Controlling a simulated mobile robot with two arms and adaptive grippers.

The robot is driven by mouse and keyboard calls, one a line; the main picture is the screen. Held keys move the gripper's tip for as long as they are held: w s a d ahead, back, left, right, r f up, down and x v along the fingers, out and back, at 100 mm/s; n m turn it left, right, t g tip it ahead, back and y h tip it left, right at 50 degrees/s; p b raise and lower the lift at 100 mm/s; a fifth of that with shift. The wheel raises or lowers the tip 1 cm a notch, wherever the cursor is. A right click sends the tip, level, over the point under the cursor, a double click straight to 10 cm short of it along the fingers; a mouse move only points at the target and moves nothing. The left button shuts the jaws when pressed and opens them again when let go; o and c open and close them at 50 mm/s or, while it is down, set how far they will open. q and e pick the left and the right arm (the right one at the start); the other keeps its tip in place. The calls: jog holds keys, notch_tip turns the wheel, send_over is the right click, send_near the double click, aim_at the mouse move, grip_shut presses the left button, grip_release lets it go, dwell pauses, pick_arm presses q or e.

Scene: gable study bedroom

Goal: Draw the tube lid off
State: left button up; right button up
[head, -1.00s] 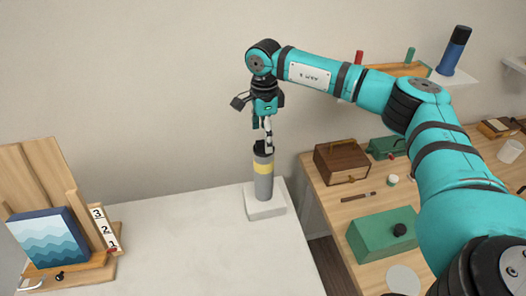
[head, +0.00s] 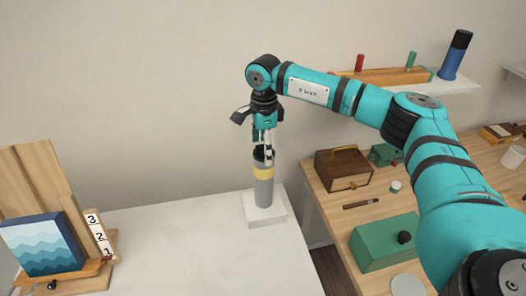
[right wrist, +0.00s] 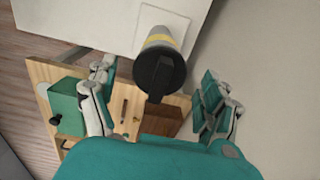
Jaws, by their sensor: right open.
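The tube (head: 264,188) stands upright on a white block (head: 264,211); it is grey with a yellow band. Its dark lid (head: 259,155) is on top; in the right wrist view the black lid (right wrist: 159,74) has a raised bar across it. My right gripper (head: 264,150) points down at the lid from above. In the right wrist view the two fingers (right wrist: 155,95) are spread wide on either side of the lid, with gaps between. In the head view the fingers overlap the lid, so their height against it is hard to judge. My left gripper is not in view.
A white table (head: 180,250) is clear left of the tube. A picture stand with a blue wave picture (head: 40,245) is at far left. A wooden desk at right holds a brown box (head: 343,170) and a green box (head: 384,243). A wall shelf (head: 455,86) is behind my arm.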

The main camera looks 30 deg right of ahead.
aim_at(264, 145)
dwell(0.8)
jog(key=c, duration=1.6)
jog(key=shift+r+p, duration=1.6)
jog(key=shift+r, duration=1.4)
jog(key=shift+c, duration=0.2)
jog(key=shift+r, duration=0.1)
jog(key=shift+r+p, duration=1.25)
jog(key=shift+r, duration=0.9)
